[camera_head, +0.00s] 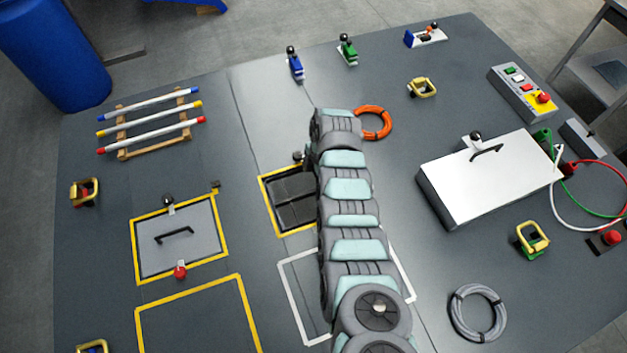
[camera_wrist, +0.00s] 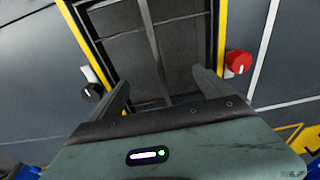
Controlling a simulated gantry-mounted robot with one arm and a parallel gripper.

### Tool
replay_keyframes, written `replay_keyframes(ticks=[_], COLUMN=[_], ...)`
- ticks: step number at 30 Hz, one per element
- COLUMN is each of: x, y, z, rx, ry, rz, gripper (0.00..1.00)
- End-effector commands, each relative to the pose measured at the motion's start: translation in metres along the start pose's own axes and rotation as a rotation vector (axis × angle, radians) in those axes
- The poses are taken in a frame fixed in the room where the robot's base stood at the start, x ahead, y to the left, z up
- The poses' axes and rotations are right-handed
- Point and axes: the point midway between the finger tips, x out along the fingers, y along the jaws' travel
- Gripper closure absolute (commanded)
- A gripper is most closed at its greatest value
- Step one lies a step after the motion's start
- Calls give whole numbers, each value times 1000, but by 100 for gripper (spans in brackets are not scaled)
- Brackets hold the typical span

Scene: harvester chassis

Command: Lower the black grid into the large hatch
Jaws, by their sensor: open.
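The large hatch (camera_head: 264,198) is an open, yellow-edged recess near the middle of the deck, partly covered by my arm in the head view. Its yellow edge (camera_wrist: 222,30) also shows in the wrist view. The black grid (camera_wrist: 150,40), dark thin bars that cross, shows inside this opening; its dark surface also shows in the head view (camera_head: 292,200). I cannot tell how deep it sits. My gripper (camera_wrist: 160,84) is open, its two fingers apart over the near part of the opening, with nothing visibly held. The head view hides the gripper behind my arm.
A black knob (camera_wrist: 92,92) and a red knob (camera_wrist: 238,62) flank the opening. A closed grey lid with a handle (camera_head: 178,240) lies left. An orange ring (camera_head: 376,123) and a white-topped box (camera_head: 480,185) stand right. A yellow-outlined area (camera_head: 195,315) at front left is bare.

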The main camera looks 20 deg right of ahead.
Motion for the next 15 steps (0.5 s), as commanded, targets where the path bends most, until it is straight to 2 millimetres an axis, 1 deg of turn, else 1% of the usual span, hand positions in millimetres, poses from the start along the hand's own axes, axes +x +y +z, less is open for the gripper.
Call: replay_keyframes(ticks=[3, 11, 15], x=[-8, -14, -22], y=[0, 0, 0], z=[0, 0, -2], rx=[0, 0, 0], ry=[0, 0, 0], rz=[0, -1, 0], gripper=[9, 9, 9])
